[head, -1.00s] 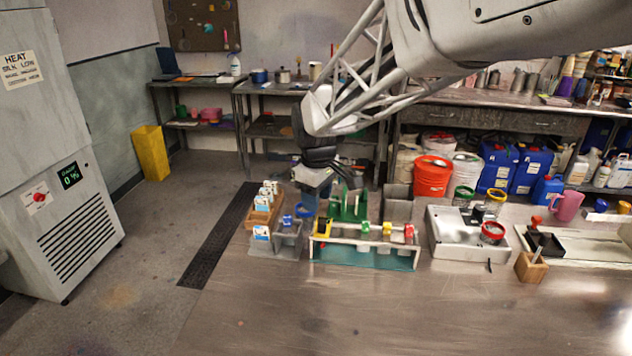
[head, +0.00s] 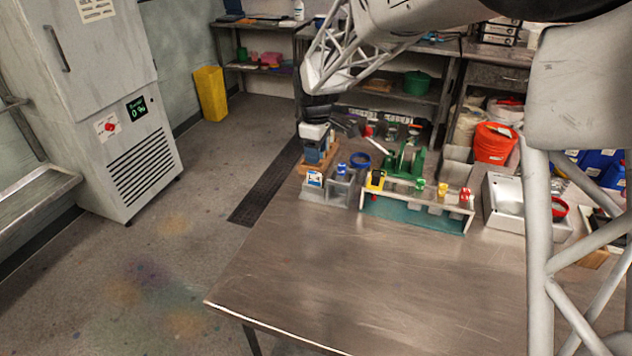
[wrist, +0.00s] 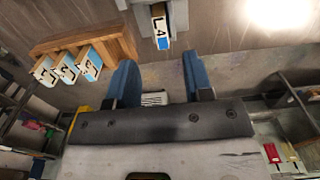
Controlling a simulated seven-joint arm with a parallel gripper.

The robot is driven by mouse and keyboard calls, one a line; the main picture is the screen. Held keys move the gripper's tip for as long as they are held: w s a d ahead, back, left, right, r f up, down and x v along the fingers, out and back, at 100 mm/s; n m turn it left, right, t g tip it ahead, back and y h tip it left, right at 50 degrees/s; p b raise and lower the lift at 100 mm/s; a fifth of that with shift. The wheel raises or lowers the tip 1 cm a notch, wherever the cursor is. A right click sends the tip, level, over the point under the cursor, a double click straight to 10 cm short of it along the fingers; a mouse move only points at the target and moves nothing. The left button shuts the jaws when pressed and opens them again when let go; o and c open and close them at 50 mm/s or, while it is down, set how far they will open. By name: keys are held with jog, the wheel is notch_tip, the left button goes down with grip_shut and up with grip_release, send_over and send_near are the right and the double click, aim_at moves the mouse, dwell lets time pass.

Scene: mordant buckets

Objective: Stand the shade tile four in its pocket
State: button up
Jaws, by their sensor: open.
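The shade tile four (wrist: 160,28), marked L4, shows in the wrist view with a white face and blue end. It sits at a grey holder (head: 341,190); its white and blue face (head: 314,179) also shows in the head view. The wooden rack (wrist: 120,40) holds three similar tiles (wrist: 68,68). In the head view, my gripper (head: 318,152) covers much of the rack (head: 312,168). In the wrist view, my gripper (wrist: 160,68) has its blue fingers apart with nothing between them. The tile lies beyond the fingertips, between their lines. The rack's pockets are hidden.
A teal-based stand (head: 415,211) with coloured clips is right of the holder. A green device (head: 404,164) and blue ring (head: 360,161) stand behind. The front of the metal table (head: 360,275) is clear.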

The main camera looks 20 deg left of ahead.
aim_at(315, 173)
jog(key=shift+f, duration=0.1)
jog(key=shift+f, duration=1.2)
jog(key=shift+f, duration=0.1)
jog(key=shift+s+f, duration=0.1)
jog(key=shift+f, duration=2.4)
jog(key=shift+c, duration=0.5)
grip_shut()
jog(key=shift+r, duration=0.15)
notch_tip(315, 173, up, 18)
